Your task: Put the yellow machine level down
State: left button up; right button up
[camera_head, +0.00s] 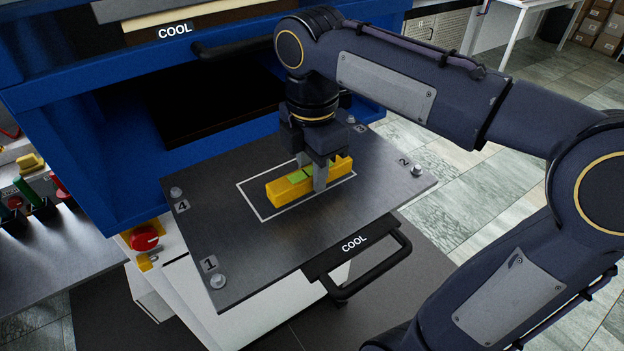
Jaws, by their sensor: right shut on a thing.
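The yellow machine level (283,192) is a long yellow block with a green vial window on top. It is at the white outlined rectangle (262,216) on the dark metal plate (340,235), lying roughly along the outline. My right gripper (313,183) points down and is shut on the level near its middle, hiding part of it. Whether the level touches the plate is hard to tell. My left gripper is not in view.
The plate has numbered corner bolts and a black handle (375,270) marked COOL. A blue press (80,120) with a dark opening stands behind it. A red knob (145,238) is at left. Colored-handled tools (28,192) stand far left. Bare plate surrounds the outline.

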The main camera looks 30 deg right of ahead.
jog(key=shift+f, duration=1.5)
jog(key=shift+f, duration=0.2)
jog(key=o, duration=1)
jog(key=shift+o, duration=0.2)
jog(key=shift+r, duration=0.15)
notch_tip(320, 180, up, 12)
jog(key=shift+r+p, duration=0.1)
jog(key=shift+p, duration=0.25)
